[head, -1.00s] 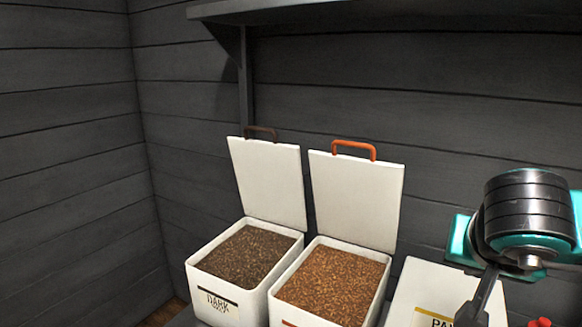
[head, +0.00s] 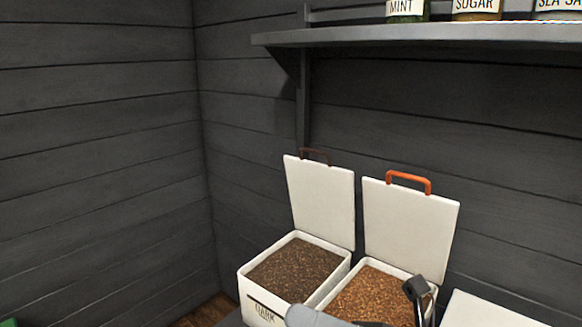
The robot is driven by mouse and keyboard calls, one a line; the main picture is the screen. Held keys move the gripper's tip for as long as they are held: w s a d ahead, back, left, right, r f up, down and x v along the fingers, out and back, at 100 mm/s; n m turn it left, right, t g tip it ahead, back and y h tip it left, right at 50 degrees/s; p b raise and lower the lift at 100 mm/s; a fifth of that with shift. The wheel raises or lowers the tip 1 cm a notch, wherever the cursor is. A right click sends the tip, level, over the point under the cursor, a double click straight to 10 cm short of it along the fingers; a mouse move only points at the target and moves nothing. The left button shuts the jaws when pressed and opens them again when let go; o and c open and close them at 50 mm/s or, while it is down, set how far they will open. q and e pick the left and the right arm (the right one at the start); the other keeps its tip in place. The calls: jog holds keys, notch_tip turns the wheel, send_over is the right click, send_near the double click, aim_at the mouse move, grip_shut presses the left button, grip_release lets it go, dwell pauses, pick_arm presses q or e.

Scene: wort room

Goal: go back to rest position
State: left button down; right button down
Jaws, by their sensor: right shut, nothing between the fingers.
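My right gripper (head: 415,288) shows at the bottom, right of centre, in front of the bin of amber grain. It is shut, with nothing seen in it. A grey rounded part at the bottom edge hides some of the bins. My left gripper is not in view. The bin labelled DARK (head: 245,295) stands open with dark grain in it, its white lid (head: 322,200) raised. The bin of amber grain (head: 318,295) beside it is also open, its lid with an orange handle (head: 410,215) raised.
A third white bin (head: 490,312) is partly in view at the lower right. A grey shelf (head: 430,36) above holds jars labelled MINT (head: 407,8) and SUGAR (head: 477,8), and another cut off at the right. Dark plank walls (head: 100,150) close off the left and back.

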jog(key=w+d+f+m+t+h+p, duration=0.1)
jog(key=w+d+f+m+t+h, duration=0.35)
jog(key=m, duration=0.95)
jog(key=w+d+f+m+t+h+p, duration=0.2)
jog(key=d+f+m+t+h, duration=0.55)
jog(key=m, duration=0.55)
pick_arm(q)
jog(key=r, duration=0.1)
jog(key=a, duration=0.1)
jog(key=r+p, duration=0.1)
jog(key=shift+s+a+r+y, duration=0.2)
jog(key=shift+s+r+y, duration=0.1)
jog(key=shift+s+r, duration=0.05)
pick_arm(e)
jog(key=s+d+f+m+g+h, duration=0.1)
jog(key=s+f+m+g+h, duration=0.2)
jog(key=f, duration=0.6)
jog(key=s+d+f+m+g+h, duration=0.2)
jog(key=s+f+m+h, duration=0.2)
jog(key=s+f+m, duration=0.3)
notch_tip(320, 180, down, 2)
jog(key=shift+s+d+m+g, duration=0.2)
jog(key=shift+m+g, duration=0.2)
jog(key=shift+m, duration=0.4)
